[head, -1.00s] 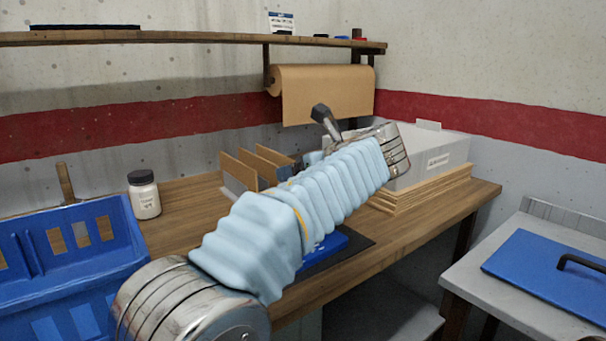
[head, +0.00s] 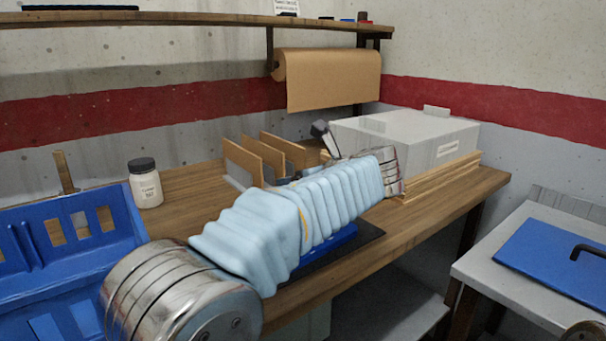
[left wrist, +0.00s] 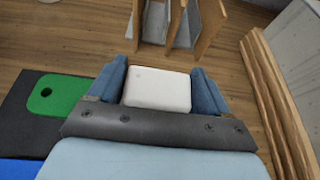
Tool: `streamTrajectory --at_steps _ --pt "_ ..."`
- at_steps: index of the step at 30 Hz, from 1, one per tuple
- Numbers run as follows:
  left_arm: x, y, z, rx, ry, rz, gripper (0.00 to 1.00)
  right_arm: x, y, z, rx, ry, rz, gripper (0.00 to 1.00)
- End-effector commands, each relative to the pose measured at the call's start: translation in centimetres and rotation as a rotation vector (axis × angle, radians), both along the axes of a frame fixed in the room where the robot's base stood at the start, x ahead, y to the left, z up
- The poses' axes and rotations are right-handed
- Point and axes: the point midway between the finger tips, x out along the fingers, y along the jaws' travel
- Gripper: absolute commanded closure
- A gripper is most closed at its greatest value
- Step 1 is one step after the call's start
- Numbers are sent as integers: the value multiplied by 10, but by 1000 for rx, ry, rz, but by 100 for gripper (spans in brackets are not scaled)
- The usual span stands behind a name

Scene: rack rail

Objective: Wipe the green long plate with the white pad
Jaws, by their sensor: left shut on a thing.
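My left gripper (left wrist: 158,76) is shut on the white pad (left wrist: 157,92), which sits between its two blue fingers in the left wrist view. The green long plate (left wrist: 67,92) lies at the left of that view on a dark mat (left wrist: 25,115); I see one end of it, with a hole. The pad is to the right of this end and apart from it in the picture. In the head view my left arm hides the green plate, the pad and the fingers. My right gripper is not in view.
A blue plate (left wrist: 18,169) lies by the green one. Upright wooden dividers (left wrist: 208,28) stand beyond the pad. A grey box (head: 400,137) on stacked boards stands at the right, a white jar (head: 146,188) and blue crate (head: 75,245) at the left.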

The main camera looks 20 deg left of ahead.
Motion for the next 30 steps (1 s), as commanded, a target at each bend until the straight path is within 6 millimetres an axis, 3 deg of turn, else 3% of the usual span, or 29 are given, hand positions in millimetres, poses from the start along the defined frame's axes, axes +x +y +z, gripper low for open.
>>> streamTrajectory --at_steps 30 --pt "0 0 -9 0 0 0 52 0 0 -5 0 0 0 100"
